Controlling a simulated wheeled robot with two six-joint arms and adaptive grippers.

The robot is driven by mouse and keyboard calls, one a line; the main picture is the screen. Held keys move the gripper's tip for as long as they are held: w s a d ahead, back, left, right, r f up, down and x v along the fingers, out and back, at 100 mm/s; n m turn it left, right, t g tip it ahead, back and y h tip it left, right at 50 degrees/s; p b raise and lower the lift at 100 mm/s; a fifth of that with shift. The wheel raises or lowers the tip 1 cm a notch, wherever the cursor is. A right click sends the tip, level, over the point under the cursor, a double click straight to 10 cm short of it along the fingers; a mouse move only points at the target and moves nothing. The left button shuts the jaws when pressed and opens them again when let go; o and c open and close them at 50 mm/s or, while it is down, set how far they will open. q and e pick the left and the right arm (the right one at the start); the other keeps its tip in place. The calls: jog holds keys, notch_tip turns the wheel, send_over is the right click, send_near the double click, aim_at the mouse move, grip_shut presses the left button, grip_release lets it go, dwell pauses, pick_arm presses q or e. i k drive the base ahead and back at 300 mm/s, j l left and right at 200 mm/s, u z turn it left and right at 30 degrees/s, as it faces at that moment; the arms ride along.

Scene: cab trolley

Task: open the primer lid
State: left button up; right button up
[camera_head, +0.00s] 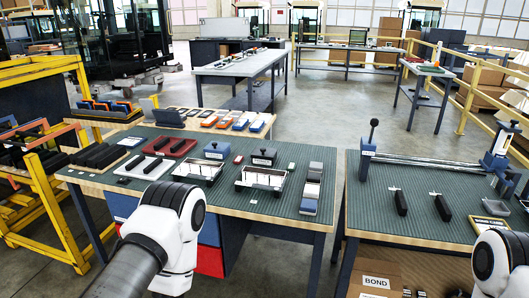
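On the green-matted left table stand a blue box (215,150) and a darker box (264,157), each with a pale label. In front of them are two open metal trays, one on the left (198,169) and one on the right (262,180). I cannot tell which of these is the primer, and no lid is clearly raised. My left arm shows only as white joints and a dark tube at the table's front edge, and my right arm as a white joint at the lower right. Neither gripper shows.
The right table (400,228) holds two black bars and a lever fixture (371,138). A narrow gap separates the tables.

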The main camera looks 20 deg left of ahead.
aim_at(260, 152)
jog(key=i+j+z, duration=0.25)
jog(key=i+j, duration=0.15)
jog(key=j, duration=0.25)
jog(key=i+j+z, duration=0.15)
jog(key=j, duration=0.2)
jog(key=i+j+z, duration=0.15)
jog(key=j, duration=0.25)
jog(key=i, duration=0.1)
